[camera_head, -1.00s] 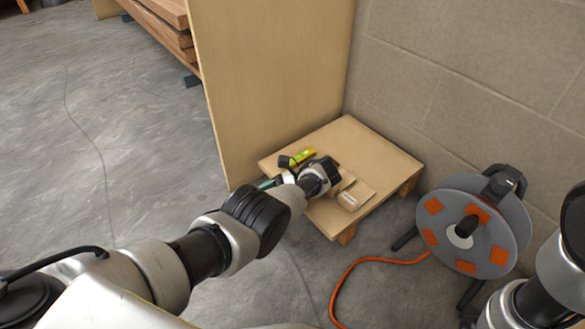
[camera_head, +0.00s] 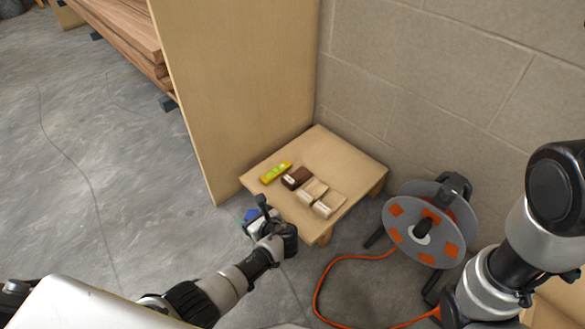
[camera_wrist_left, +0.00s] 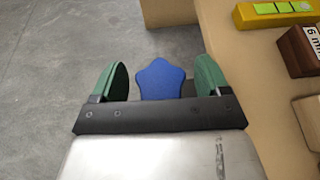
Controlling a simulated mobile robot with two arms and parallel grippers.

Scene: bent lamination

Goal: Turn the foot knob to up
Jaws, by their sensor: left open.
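A blue star-shaped knob (camera_wrist_left: 162,82) shows in the left wrist view, just off the left side of a low wooden platform. My left gripper (camera_wrist_left: 163,64) is open, with one green finger on each side of the knob. I cannot tell whether the fingers touch it. In the head view my left gripper (camera_head: 255,215) is at the platform's front left corner, with a small patch of blue by it. The knob's mount and pointing direction are hidden. Part of my right arm shows at the right, but its gripper is out of view.
The platform (camera_head: 345,160) carries a yellow level (camera_head: 276,172), a dark brown block (camera_head: 296,178) and two pale blocks (camera_head: 312,191). A tall plywood panel (camera_head: 240,90) stands behind left. A cable reel (camera_head: 425,225) with orange cord is at the right.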

